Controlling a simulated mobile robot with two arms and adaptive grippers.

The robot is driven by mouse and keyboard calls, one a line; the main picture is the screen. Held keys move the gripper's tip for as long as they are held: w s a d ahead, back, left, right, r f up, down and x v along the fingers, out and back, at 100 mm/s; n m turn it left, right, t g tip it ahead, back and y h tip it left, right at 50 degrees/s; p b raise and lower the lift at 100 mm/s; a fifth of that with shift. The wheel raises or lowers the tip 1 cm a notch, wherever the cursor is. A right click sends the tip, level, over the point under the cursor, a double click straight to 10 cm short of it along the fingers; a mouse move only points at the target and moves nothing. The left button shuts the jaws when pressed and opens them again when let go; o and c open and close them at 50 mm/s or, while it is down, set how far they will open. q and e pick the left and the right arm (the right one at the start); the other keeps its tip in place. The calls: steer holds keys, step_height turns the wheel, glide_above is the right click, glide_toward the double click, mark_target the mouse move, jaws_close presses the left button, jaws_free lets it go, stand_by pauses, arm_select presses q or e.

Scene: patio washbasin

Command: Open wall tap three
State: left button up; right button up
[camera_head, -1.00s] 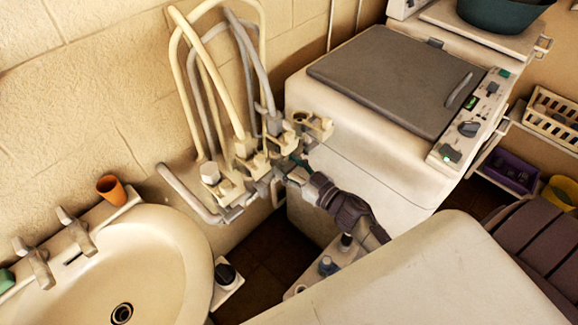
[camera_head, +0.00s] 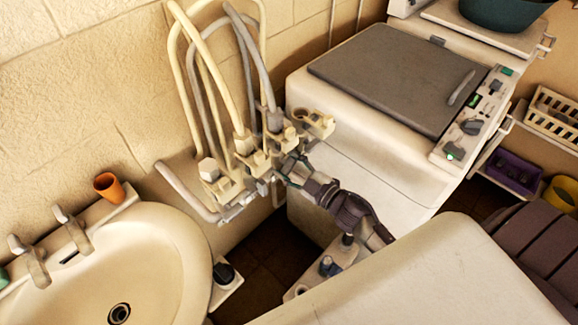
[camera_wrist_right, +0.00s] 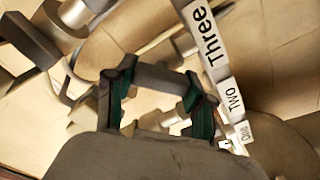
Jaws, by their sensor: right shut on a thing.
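The wall taps stand in a row beside the washing machine, with a pale tap body (camera_head: 243,146) near the middle of the row. My right gripper (camera_head: 284,168) is at the front of the row, toward its right end. In the right wrist view, its green-edged fingers (camera_wrist_right: 158,100) are shut on a grey tap handle (camera_wrist_right: 158,77), which runs across between them. Beside it is a white label strip (camera_wrist_right: 205,38) reading Three, with Two and One further along. I cannot clearly tell which tap the handle belongs to. My left gripper is out of view.
A washbasin (camera_head: 165,235) with an orange cup (camera_head: 109,188) on its rim is at the left. The washing machine (camera_head: 350,150) stands close on the right. Pale and grey hoses (camera_head: 205,75) rise above the taps. A dark floor gap (camera_head: 265,255) lies below.

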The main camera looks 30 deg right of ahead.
steer(key=n+b, duration=0.1)
steer(key=n, duration=0.1)
steer(key=n+b, duration=0.1)
steer(key=n, duration=0.2)
steer(key=shift+a+f+n, duration=0.1)
steer(key=shift+f+n, duration=0.1)
steer(key=shift+n, duration=0.1)
steer(key=shift+n+b, duration=0.75)
steer(key=shift+n, duration=1.45)
steer(key=o, duration=1.2)
steer(key=shift+c, duration=0.2)
steer(key=shift+s, duration=0.25)
steer(key=v, duration=1.1)
steer(key=shift+s+d, duration=0.2)
steer(key=shift+s, duration=0.1)
